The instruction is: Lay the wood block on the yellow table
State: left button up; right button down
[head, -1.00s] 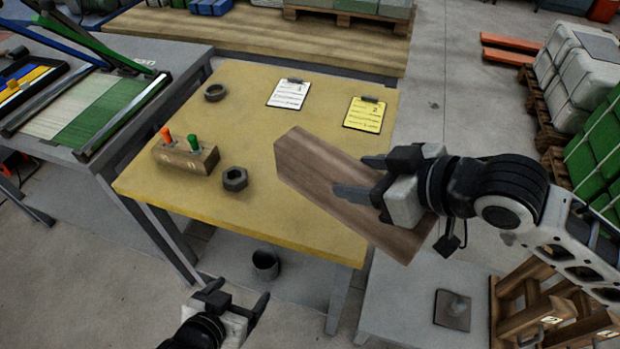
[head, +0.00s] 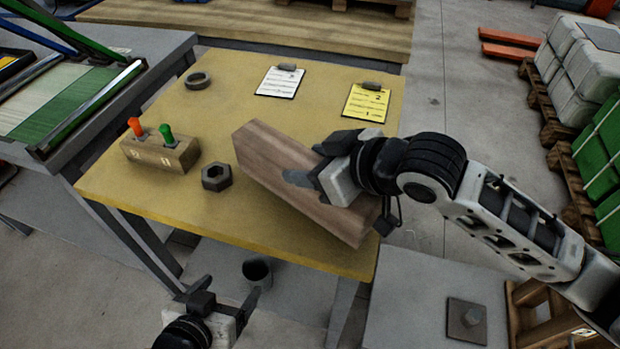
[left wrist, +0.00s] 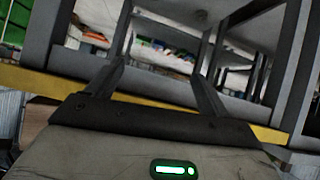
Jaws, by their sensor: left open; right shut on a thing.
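The wood block (head: 275,165) is a long brown bar in the head view, held over the right part of the yellow table (head: 225,90). My right gripper (head: 305,162) is shut on the block near its right end. The block slants from upper left to lower right, and I cannot tell whether its underside touches the table. My left gripper (head: 232,298) is open and empty, low in front of the table's near edge. Its two fingers also show apart in the left wrist view (left wrist: 160,80).
On the table are a hex nut (head: 216,177), a ring (head: 198,80), a wooden holder (head: 160,153) with an orange and a green peg, a white sheet (head: 279,82) and a yellow sheet (head: 366,103). A grey machine table (head: 150,45) stands at left.

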jog(key=shift+f+b, duration=0.85)
jog(key=shift+f, duration=0.1)
pick_arm(q)
jog(key=shift+d+f+n, duration=0.2)
jog(key=shift+f+n, duration=0.1)
jog(key=shift+f, duration=0.15)
pick_arm(e)
jog(key=shift+f, duration=0.1)
pick_arm(q)
jog(key=shift+f, duration=0.1)
pick_arm(e)
jog(key=c, duration=0.5)
grip_release()
jog(key=shift+s+f, duration=0.1)
jog(key=shift+f, duration=0.05)
